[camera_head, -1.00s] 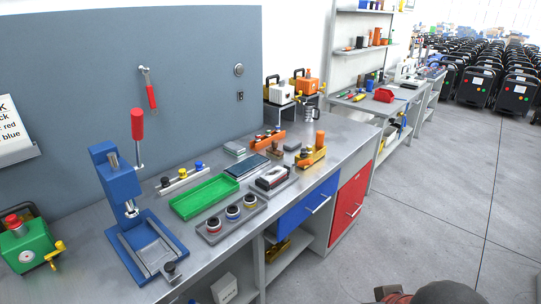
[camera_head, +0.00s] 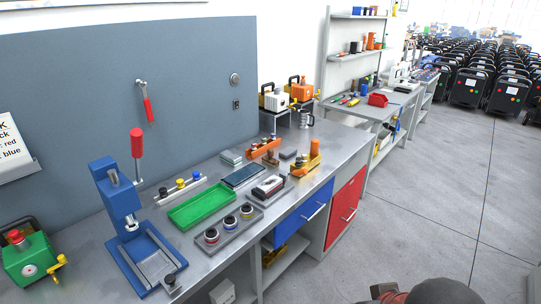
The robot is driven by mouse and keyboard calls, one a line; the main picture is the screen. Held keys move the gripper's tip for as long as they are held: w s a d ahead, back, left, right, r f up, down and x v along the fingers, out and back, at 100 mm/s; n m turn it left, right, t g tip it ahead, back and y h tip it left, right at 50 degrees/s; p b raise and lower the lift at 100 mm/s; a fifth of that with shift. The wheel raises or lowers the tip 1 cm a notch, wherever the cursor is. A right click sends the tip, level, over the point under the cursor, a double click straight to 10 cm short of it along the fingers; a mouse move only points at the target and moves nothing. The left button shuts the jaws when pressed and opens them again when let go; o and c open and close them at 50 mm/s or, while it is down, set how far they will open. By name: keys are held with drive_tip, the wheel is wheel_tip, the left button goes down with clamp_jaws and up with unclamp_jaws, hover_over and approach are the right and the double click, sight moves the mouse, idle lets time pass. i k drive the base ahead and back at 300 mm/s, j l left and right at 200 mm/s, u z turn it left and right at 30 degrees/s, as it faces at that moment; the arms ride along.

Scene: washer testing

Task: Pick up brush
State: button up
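I cannot clearly make out a brush. A small block-shaped item (camera_head: 268,186), dark with white and red parts, lies on a grey tray in the middle of the workbench (camera_head: 225,262); it may be the brush, but it is too small to tell. A red-handled tool (camera_head: 147,104) with a grey metal head hangs on the blue-grey back panel. Dark rounded parts of my own arm show at the bottom right edge, over the floor and apart from the bench. My gripper's fingers do not show.
A blue press (camera_head: 121,200) with a red-handled lever stands at the bench's left. A green tray (camera_head: 202,205), a grey tray with several round pieces (camera_head: 229,226) and an orange fixture (camera_head: 305,165) crowd the top. The grey floor (camera_head: 425,215) to the right is clear.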

sight(268, 159)
drive_tip(key=i+l+u, duration=0.35)
drive_tip(key=i+l, duration=0.4)
drive_tip(key=i, duration=0.45)
drive_tip(key=i+l+u, duration=0.4)
drive_tip(key=i+l, duration=0.7)
